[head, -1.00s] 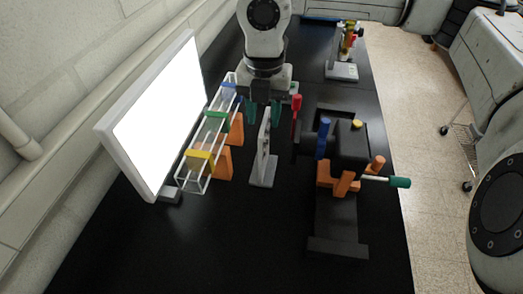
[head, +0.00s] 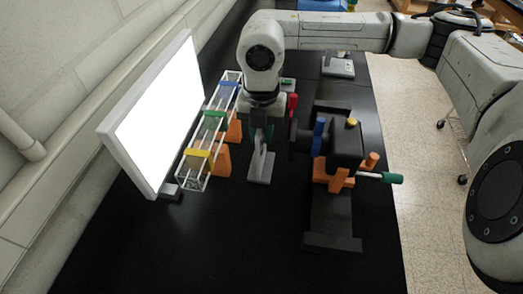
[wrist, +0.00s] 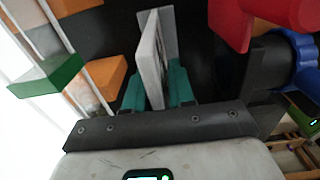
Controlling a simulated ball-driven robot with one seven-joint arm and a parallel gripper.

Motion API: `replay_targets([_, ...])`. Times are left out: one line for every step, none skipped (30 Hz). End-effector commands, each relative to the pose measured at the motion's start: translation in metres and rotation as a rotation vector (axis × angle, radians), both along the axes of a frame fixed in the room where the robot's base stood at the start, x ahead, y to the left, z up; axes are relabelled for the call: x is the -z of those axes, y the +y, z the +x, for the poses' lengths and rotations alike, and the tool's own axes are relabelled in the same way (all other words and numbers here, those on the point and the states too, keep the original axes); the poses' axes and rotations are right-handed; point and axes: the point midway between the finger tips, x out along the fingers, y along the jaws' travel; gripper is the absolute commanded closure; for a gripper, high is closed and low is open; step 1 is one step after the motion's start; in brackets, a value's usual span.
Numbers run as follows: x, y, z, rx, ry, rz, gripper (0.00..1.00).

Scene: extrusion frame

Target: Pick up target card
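The target card (wrist: 150,62) is a thin pale grey plate standing upright on a flat grey base (head: 260,170) in the middle of the black bench. My gripper (head: 259,137) points down over the card's far part in the head view. In the wrist view its two teal fingertips (wrist: 157,86) stand on either side of the card, close to its faces. I cannot tell whether they press on it. My wrist partly hides the card's top in the head view.
A lit white panel (head: 160,115) stands on the left. Beside it is a clear rail with blue, green and yellow blocks (head: 197,158). On the right is a dark fixture (head: 347,145) with coloured knobs, close to my gripper. The near bench is clear.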

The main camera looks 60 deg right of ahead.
Motion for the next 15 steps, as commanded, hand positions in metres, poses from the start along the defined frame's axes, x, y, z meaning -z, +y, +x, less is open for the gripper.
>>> replay_targets([-0.0001,0.0000,0.0000,0.000,0.000,0.000,0.82])
replay_targets([-0.0001,0.0000,0.0000,0.000,0.000,0.000,0.84])
replay_targets([-0.0002,0.0000,0.0000,0.000,0.000,0.000,0.88])
replay_targets([-0.0002,0.0000,0.0000,0.000,0.000,0.000,0.91])
replay_targets([-0.0002,0.0000,0.0000,0.000,0.000,0.000,0.94])
replay_targets([-0.0002,0.0000,0.0000,0.000,0.000,0.000,0.98])
replay_targets([-0.0002,0.0000,0.0000,0.000,0.000,0.000,1.00])
replay_targets([-0.0002,0.0000,0.0000,0.000,0.000,0.000,1.00])
replay_targets([-0.0003,0.0000,0.0000,0.000,0.000,0.000,1.00])
replay_targets([-0.0003,0.0000,0.0000,0.000,0.000,0.000,1.00])
replay_targets([-0.0003,0.0000,0.0000,0.000,0.000,0.000,1.00])
replay_targets([-0.0003,0.0000,0.0000,0.000,0.000,0.000,1.00])
replay_targets([-0.0003,0.0000,0.0000,0.000,0.000,0.000,1.00])
replay_targets([-0.0003,0.0000,0.0000,0.000,0.000,0.000,1.00])
replay_targets([-0.0004,0.0000,0.0000,0.000,0.000,0.000,1.00])
